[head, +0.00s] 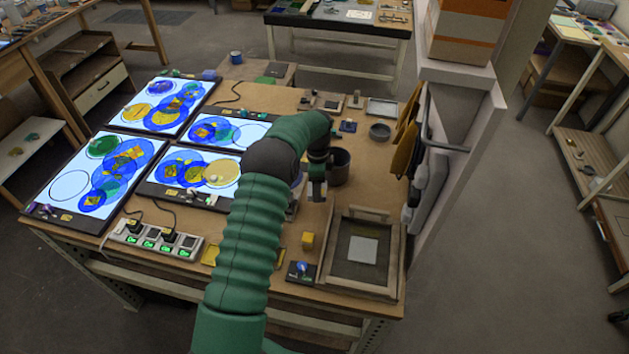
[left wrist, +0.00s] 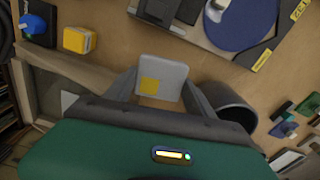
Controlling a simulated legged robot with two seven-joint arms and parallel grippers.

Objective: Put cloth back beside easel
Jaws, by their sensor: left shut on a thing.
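My left arm reaches over the bench, and its gripper (head: 317,193) points down between the wooden tray and the dark cup. In the left wrist view the gripper (left wrist: 161,88) is shut on a flat, pale grey piece with a yellow square (left wrist: 161,78), which I take to be the cloth. In the head view the held piece is mostly hidden by the gripper. Lit panels (head: 65,182) with blue and yellow glass circles lie at the left; I cannot tell which thing is the easel. My right gripper is not in view.
A wooden tray (head: 395,262) with a pale square inside is at the front right. A yellow block (head: 307,240) and a blue-topped tool (head: 302,268) lie beside it. The dark cup (head: 340,168) stands behind the gripper. Ochre cloths (head: 404,150) hang at the right edge.

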